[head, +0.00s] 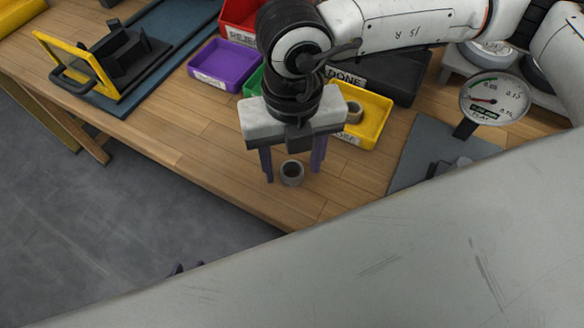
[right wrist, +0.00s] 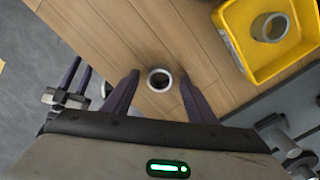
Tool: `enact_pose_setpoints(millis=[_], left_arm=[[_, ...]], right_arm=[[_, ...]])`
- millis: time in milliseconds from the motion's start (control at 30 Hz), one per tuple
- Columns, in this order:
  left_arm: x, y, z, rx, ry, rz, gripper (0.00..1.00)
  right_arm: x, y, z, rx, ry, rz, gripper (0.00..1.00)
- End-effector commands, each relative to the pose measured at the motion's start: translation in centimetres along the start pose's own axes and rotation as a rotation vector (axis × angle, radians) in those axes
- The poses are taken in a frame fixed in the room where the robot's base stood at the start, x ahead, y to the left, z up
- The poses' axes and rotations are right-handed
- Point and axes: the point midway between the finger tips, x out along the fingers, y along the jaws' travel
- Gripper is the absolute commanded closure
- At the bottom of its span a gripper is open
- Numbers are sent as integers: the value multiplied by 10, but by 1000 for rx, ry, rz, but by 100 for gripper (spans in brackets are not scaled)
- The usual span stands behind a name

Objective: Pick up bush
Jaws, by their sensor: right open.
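A grey ring-shaped bush (head: 292,179) stands on the wooden table near its front edge. My right gripper (head: 292,174) is open above it, its purple fingers on either side of the bush and apart from it. In the right wrist view the bush (right wrist: 151,86) shows its dark bore between the fingertips. A second grey bush (head: 353,116) lies in the yellow bin (head: 372,138). My left gripper (head: 187,268) shows only as purple tips behind a large grey surface low in the head view; its opening is unclear.
Purple (head: 222,78) and red bins stand behind, with a green one partly hidden by my arm. A black bin marked DONE (head: 400,75) is behind the yellow one. A dial gauge (head: 495,98) stands right, a yellow-framed fixture (head: 75,62) left. The table left of the bush is clear.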

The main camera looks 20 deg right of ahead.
Motion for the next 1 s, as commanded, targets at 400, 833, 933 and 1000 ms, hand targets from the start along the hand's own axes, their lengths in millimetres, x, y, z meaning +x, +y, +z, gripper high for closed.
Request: enact_pose_setpoints(millis=[400,833,933,1000], left_arm=[[-1,0,5,-2,-9,0,69],[-1,0,6,-2,-10,0,69],[-1,0,6,-1,-10,0,69],[-1,0,6,-1,-10,0,69]], right_arm=[[1,0,0,1,-1,0,80],[-11,1,1,1,-4,2,95],[-28,1,1,0,-5,3,95],[-44,1,2,1,-6,3,95]])
